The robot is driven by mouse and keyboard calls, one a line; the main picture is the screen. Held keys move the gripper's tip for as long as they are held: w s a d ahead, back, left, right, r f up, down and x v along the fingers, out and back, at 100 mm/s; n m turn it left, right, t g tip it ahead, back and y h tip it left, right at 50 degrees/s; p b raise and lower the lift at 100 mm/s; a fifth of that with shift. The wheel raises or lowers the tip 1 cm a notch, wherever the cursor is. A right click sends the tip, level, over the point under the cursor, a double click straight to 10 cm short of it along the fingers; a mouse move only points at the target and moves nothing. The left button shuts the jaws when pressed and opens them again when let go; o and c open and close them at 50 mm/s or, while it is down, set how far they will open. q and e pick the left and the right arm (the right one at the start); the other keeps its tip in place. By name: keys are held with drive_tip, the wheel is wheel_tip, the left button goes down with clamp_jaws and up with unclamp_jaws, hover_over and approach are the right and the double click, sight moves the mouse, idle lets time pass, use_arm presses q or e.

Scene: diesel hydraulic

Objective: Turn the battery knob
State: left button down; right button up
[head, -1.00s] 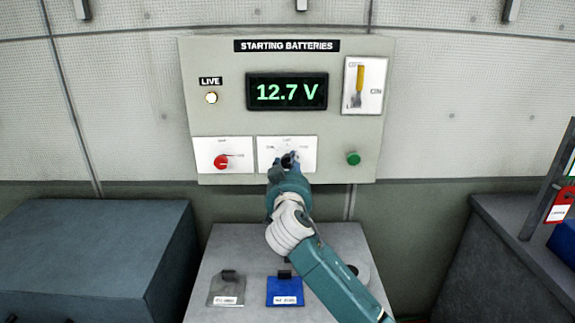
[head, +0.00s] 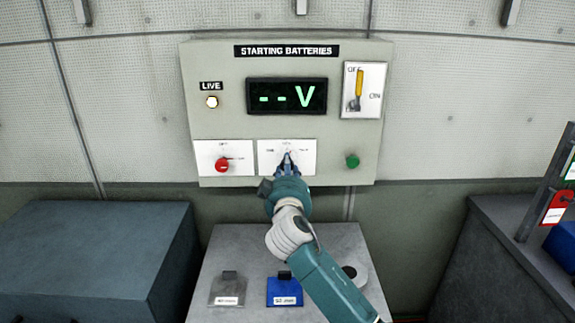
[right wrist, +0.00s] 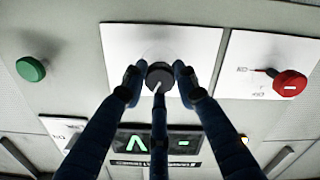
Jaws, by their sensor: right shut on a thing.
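The battery knob (right wrist: 159,77) is a small black round knob with a white pointer line, on the middle white plate (head: 305,150) of the STARTING BATTERIES panel (head: 225,120). In the right wrist view its pointer slants. In the head view my gripper hides most of it. My right gripper (head: 288,156) is shut on the knob, its fingers on both sides in the right wrist view (right wrist: 157,75). The display (head: 287,96) reads "-- V" in green. My left gripper is not in view.
A red knob (head: 222,165) sits left of the middle plate and a green button (head: 352,161) right of it. A yellow-handled lever (head: 358,88) is at upper right, a lit LIVE lamp (head: 212,102) at upper left. Below stands a grey table (head: 230,252) with a blue tag (head: 284,292).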

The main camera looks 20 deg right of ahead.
drive_tip(key=n, duration=0.1)
drive_tip(key=n+p, duration=0.1)
drive_tip(key=n, duration=0.1)
drive_tip(key=n+p, duration=0.1)
drive_tip(key=shift+a+r+n, duration=0.1)
drive_tip(key=shift+r+n, duration=0.2)
drive_tip(key=shift+n, duration=0.1)
idle(0.4)
drive_tip(key=o, duration=1.1)
drive_tip(key=shift+o, duration=0.2)
drive_tip(key=shift+a+f, duration=0.1)
drive_tip(key=shift+f, duration=0.05)
